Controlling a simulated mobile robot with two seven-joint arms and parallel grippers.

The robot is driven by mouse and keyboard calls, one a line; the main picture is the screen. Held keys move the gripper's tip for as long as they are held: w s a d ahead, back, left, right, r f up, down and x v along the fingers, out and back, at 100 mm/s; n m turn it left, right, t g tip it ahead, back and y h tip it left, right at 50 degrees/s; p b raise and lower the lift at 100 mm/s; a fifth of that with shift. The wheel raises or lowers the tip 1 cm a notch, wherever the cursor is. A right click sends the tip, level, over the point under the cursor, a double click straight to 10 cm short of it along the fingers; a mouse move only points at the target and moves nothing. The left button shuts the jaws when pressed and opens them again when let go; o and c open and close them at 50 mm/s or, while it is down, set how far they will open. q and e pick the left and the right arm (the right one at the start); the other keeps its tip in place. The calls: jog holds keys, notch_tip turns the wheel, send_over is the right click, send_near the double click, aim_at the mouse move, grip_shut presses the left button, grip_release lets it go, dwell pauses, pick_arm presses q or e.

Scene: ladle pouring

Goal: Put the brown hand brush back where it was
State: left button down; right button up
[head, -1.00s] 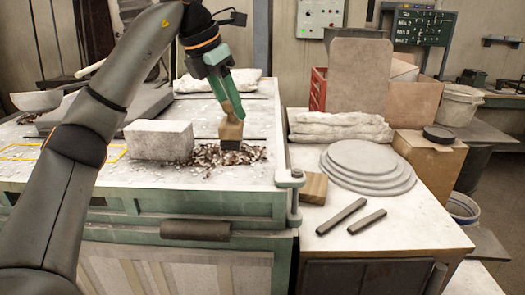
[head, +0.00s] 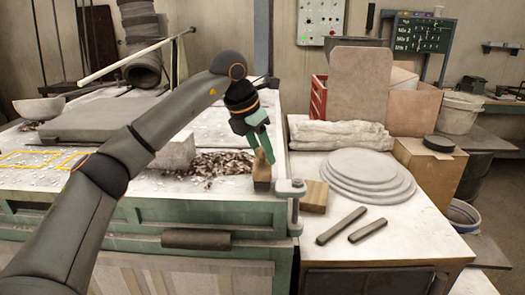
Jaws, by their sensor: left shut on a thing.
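The brown hand brush (head: 262,172) has a wooden handle and dark bristles. It is upright near the front right corner of the white-topped green bench (head: 215,205), with its bristles at or just above the top; I cannot tell if they touch. My left gripper (head: 263,152), with green fingers, is shut on the handle from above. My right gripper is not in view.
Brown chips (head: 215,165) lie left of the brush, by a pale block (head: 176,152) partly behind my left arm. A clamp (head: 292,190) stands at the bench corner. The right table holds a wooden block (head: 314,196), round slabs (head: 365,172) and two dark bars (head: 341,225).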

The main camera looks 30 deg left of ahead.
pick_arm(q)
jog(key=shift+f, duration=0.1)
jog(key=shift+c, duration=2.3)
grip_release()
jog(key=v, duration=1.2)
jog(key=shift+d, duration=0.1)
